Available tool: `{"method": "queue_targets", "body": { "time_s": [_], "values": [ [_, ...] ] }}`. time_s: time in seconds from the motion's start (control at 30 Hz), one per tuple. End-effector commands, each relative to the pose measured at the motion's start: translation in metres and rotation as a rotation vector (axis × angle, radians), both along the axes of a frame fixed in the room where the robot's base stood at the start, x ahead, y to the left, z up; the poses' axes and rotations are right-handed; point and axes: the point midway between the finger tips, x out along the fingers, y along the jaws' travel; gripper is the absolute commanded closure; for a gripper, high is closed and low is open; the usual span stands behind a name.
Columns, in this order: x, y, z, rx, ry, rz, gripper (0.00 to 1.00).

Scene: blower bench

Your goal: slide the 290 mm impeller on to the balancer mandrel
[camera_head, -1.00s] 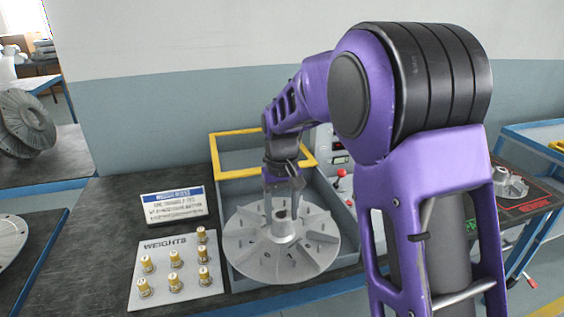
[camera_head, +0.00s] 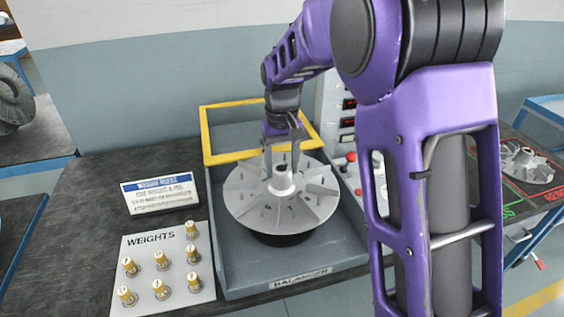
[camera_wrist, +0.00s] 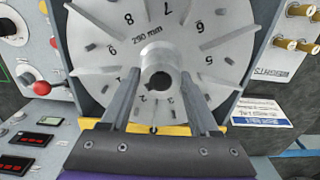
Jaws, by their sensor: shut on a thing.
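The 290 mm impeller (camera_head: 285,212) is a grey bladed disc with a raised hub, lying about level over the balancer (camera_head: 228,275), a grey open box with a yellow frame at the back. In the wrist view the impeller (camera_wrist: 107,70) shows "290 mm", numbered sectors and a bored hub with a keyway. My gripper (camera_head: 283,170) reaches down from behind. In the wrist view my gripper's (camera_wrist: 160,80) two fingers are shut on the hub, one on each side. A dark round part shows under the disc. The mandrel is hidden, and I cannot tell whether the hub is around it.
A weights board (camera_head: 205,290) with several brass weights and a sign (camera_head: 160,194) stand left of the balancer. A control panel (camera_head: 333,120) with displays and a red knob (camera_head: 351,156) is at right. Another impeller (camera_head: 527,165) lies on a marked mat farther right.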

Motion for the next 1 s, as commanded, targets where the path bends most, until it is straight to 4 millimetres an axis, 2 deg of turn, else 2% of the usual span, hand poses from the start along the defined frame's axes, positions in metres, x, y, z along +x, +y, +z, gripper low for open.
{"method": "queue_targets", "body": {
  "time_s": [0.2, 0.37, 0.8, 1.0],
  "values": [
    [0.000, 0.000, 0.002, 0.001, -0.002, 0.006, 0.96],
    [0.000, 0.000, -0.005, 0.000, -0.001, 0.007, 0.96],
    [0.000, 0.000, -0.039, 0.001, -0.002, 0.007, 0.96],
    [0.000, 0.000, -0.048, 0.001, -0.002, 0.007, 0.96]
  ]
}}
